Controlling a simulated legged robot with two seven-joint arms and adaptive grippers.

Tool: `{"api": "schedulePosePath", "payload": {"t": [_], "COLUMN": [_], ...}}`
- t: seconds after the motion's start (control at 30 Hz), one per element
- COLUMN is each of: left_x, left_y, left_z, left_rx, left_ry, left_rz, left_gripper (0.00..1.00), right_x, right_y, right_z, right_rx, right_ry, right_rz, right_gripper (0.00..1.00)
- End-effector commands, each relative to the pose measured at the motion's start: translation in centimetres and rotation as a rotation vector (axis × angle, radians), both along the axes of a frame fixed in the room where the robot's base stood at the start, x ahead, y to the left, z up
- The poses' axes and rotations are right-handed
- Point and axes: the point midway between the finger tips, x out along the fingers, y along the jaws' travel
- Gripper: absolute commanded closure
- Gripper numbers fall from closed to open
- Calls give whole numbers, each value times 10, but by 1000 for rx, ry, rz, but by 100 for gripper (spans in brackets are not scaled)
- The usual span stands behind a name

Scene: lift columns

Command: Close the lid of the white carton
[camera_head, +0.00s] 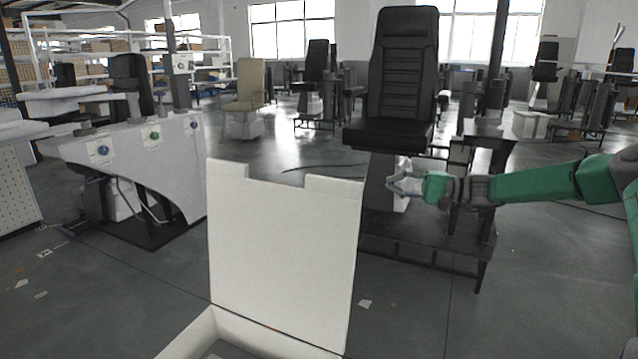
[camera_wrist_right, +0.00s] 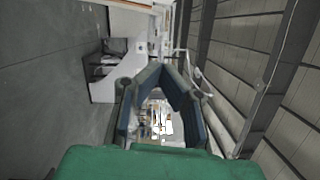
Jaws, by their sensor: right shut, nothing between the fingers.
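The white carton (camera_head: 262,340) is at the bottom of the head view, cut off by the frame edge, so little of its inside shows. Its lid (camera_head: 285,255) stands open, close to upright, with notches along its top edge. My right gripper (camera_head: 393,184) comes in from the right at about the height of the lid's top edge. It is to the right of the lid, apart from it, and points left. Its fingers (camera_wrist_right: 163,72) meet at the tips in the right wrist view, with nothing held. My left gripper is not in view.
A black seat (camera_head: 400,80) on a dark platform (camera_head: 425,235) stands behind the lid and right gripper. A grey-white console (camera_head: 140,160) stands at the left. The floor around the carton looks mostly clear, with a few scraps.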

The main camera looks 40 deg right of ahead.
Motion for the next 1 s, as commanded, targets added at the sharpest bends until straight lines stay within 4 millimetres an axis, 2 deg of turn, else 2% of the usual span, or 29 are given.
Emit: {"api": "schedulePosePath", "payload": {"t": [0.17, 0.6, 1.0], "left_x": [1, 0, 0], "left_y": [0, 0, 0], "left_z": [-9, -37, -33], "left_rx": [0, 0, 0], "left_ry": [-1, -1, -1], "left_rz": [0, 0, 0], "left_gripper": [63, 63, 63], "right_x": [11, 73, 56], "right_y": [11, 62, 97], "right_z": [1, 1, 13], "right_rx": [1, 6, 5], "right_ry": [-8, -4, -6], "right_rz": [2, 3, 1], "right_gripper": [100, 100, 100]}}
